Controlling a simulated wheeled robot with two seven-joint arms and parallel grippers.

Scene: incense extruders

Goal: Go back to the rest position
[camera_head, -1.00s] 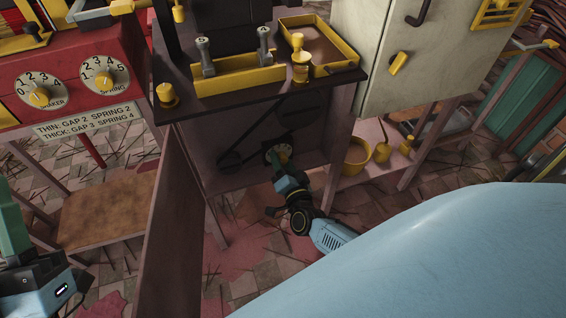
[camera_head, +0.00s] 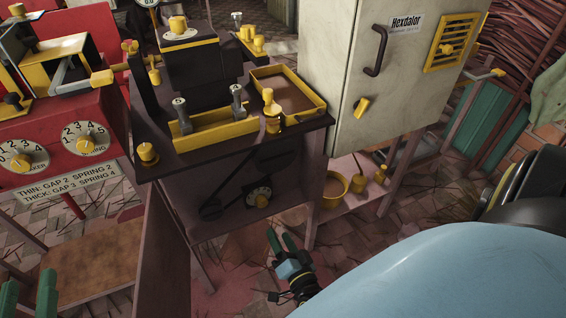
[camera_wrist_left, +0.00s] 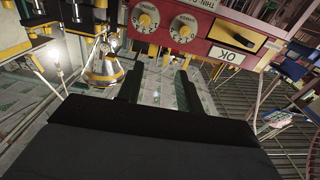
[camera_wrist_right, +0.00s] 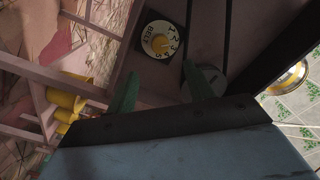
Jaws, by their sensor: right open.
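My right gripper (camera_head: 283,240) is below and in front of the dark machine's lower panel, with green fingers apart and nothing between them. In the right wrist view its fingers (camera_wrist_right: 162,88) are spread, with the round numbered dial (camera_wrist_right: 160,42) beyond them. That dial (camera_head: 258,195) sits on the lower panel, clear of the gripper in the head view. My left gripper (camera_head: 29,292) shows only its green fingers at the lower left edge of the head view. In the left wrist view its fingers (camera_wrist_left: 158,88) are apart and empty, facing the red panel.
The dark machine table (camera_head: 318,122) carries yellow trays and knobs. A red panel (camera_head: 55,130) with dials stands left, a brown wooden board (camera_head: 85,262) below it. A cream cabinet (camera_head: 340,70) stands right, near a yellow pot (camera_head: 335,188). Floor shows beside my right gripper.

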